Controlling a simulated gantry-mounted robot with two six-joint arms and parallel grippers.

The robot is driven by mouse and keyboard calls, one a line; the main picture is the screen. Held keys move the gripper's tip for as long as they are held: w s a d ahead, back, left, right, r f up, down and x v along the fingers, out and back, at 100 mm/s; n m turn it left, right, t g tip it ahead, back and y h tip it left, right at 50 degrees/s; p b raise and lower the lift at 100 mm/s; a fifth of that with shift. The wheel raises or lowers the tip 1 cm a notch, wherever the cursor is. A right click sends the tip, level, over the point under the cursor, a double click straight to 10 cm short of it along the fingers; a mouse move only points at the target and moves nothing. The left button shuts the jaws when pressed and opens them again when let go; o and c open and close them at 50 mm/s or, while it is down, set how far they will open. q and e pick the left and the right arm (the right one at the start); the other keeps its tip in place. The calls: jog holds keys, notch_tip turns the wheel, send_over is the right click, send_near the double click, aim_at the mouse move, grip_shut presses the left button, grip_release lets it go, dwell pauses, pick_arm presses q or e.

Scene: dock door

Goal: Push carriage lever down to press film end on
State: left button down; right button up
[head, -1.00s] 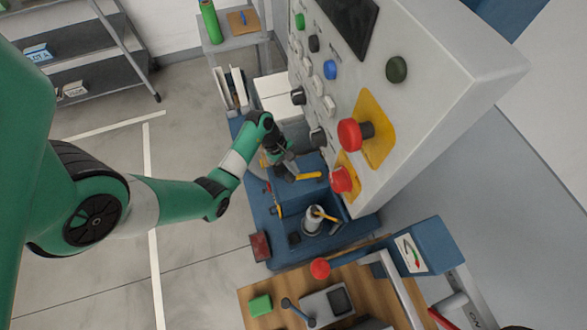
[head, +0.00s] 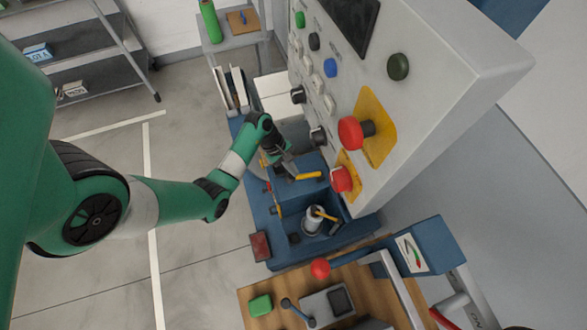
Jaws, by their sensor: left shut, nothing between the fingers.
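My left gripper (head: 284,168) is shut with nothing between its fingers. It is small and partly hidden by its own wrist, low over the blue machine (head: 283,244) beside the control panel. A yellow-handled lever (head: 304,177) lies right beside the fingertips; I cannot tell whether they touch. A second yellow lever (head: 325,215) sits by a grey cylinder (head: 312,222) in the blue housing. I cannot tell for certain which is the carriage lever, and the film end cannot be made out. My right gripper is not in view.
The large grey control panel (head: 430,95) with red mushroom buttons overhangs the machine on the right. A wooden bench (head: 253,291) with a red-knobbed lever (head: 320,268) and a green block (head: 260,305) stands in front. The floor on the left is clear.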

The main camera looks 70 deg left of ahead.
aim_at(290, 175)
pick_arm(q)
jog(key=shift+s+f+b, duration=0.3)
jog(key=shift+f, duration=0.4)
jog(key=shift+s+f+b, duration=0.3)
jog(key=shift+f, duration=0.4)
dwell(1.2)
jog(key=shift+r, duration=0.1)
dwell(0.4)
jog(key=shift+w+r+p, duration=0.3)
jog(key=shift+r+p, duration=0.35)
jog(key=shift+r, duration=0.05)
jog(key=shift+w+r+p, duration=0.3)
jog(key=shift+r+p, duration=0.4)
jog(key=shift+r, duration=0.05)
jog(key=shift+w+r+p, duration=0.3)
jog(key=shift+r+p, duration=0.35)
jog(key=shift+r, duration=0.05)
jog(key=r+p, duration=0.1)
jog(key=w+r+p, duration=0.1)
jog(key=r, duration=0.1)
jog(key=w+r+p, duration=0.1)
jog(key=shift+r+p, duration=0.3)
jog(key=shift+p, duration=0.1)
